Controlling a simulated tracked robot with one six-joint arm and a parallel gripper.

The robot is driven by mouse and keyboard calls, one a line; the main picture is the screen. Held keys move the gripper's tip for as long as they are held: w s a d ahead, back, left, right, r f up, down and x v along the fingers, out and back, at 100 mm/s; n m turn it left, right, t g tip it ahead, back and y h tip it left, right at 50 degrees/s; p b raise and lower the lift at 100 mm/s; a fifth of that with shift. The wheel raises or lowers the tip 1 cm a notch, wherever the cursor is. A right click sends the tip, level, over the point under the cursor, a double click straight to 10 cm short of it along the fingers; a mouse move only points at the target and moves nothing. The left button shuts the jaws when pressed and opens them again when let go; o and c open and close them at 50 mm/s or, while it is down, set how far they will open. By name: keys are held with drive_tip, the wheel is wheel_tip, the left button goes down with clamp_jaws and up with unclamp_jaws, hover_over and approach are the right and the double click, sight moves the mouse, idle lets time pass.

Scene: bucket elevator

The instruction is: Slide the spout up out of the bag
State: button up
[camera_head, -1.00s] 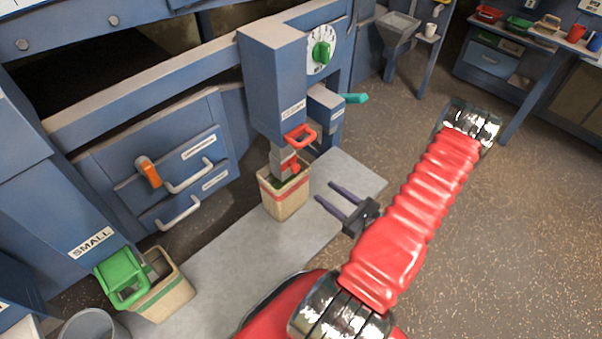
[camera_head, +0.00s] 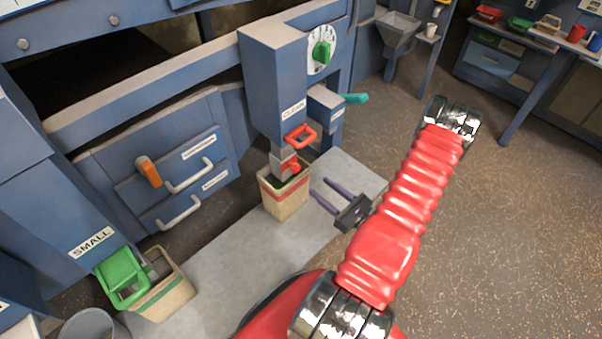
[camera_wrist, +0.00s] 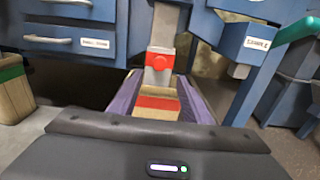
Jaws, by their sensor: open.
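The spout (camera_head: 279,168) is a grey chute under the blue CLEAN housing, with a red knob (camera_head: 291,167) on its front. Its lower end goes into the mouth of the tan bag (camera_head: 286,203) with a red band; that end is hidden inside. My gripper (camera_head: 319,186) is open and empty, to the right of the bag, with its two dark fingers pointing toward it. In the wrist view the spout (camera_wrist: 154,77) and red knob (camera_wrist: 159,61) appear between my fingers (camera_wrist: 157,82), ahead of them. The bag (camera_wrist: 157,113) also shows there, below the spout.
A red loop handle (camera_head: 301,137) sits just above the spout on the housing. A teal handle (camera_head: 355,98) sticks out to the right. The grey floor plate (camera_head: 225,245) between is clear.

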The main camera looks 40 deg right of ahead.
sight(298, 169)
drive_tip(key=shift+w+a, duration=0.15)
drive_tip(key=shift+w, duration=5)
clamp_jaws()
